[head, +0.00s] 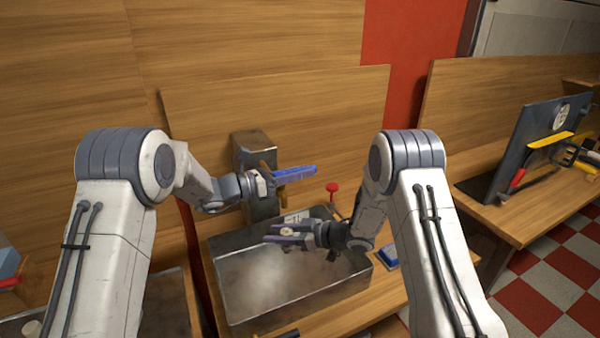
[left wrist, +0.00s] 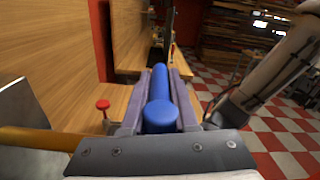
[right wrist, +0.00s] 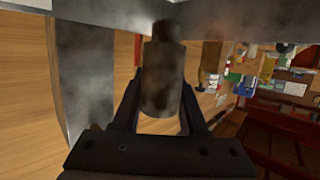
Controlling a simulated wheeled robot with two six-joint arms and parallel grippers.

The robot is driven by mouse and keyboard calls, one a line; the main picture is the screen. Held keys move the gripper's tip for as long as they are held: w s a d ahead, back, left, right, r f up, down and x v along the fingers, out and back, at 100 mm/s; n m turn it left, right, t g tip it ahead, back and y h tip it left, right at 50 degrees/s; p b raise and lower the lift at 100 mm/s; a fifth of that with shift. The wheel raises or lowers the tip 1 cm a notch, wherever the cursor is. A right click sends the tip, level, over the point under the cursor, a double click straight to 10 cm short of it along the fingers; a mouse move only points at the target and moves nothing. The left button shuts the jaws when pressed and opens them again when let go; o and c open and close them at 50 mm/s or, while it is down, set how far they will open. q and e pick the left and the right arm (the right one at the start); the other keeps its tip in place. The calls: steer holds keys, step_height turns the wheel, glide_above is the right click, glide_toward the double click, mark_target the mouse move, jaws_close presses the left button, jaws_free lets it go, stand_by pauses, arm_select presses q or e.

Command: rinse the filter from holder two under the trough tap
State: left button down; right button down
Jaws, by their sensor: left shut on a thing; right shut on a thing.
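My left gripper (head: 308,171) is shut on a bright blue bar-like handle, which in the left wrist view shows as a blue cylinder (left wrist: 160,112) lying between the fingers. A brass pipe (left wrist: 35,138) runs just left of it. In the head view the handle is beside a grey metal column (head: 254,150) at the back of the trough. My right gripper (head: 268,233) is shut on a grey-brown, stained cylinder (right wrist: 163,85), seemingly the filter, held over the steel trough (head: 232,308), below the left gripper. In the head view the fingers mostly hide it. No water is clearly visible.
A red knob (head: 332,188) stands behind the trough's right end. A blue block (head: 388,256) lies on the bench right of the trough. A dark upright panel (head: 530,145) with tools is on the right bench. A wooden backboard (head: 330,110) rises behind.

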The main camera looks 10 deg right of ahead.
arm_select(q)
steer(key=shift+s+d+m+g+h, duration=0.1)
steer(key=shift+s+m+g+h, duration=0.2)
steer(key=shift+m+g, duration=0.7)
steer(key=shift+s+m+g+h, duration=0.1)
steer(key=shift+s+m+g, duration=0.4)
steer(key=shift+g, duration=0.8)
steer(key=shift+w, duration=0.1)
steer(key=c, duration=0.7)
jaws_free()
steer(key=a, duration=1.2)
steer(key=shift+s, duration=0.2)
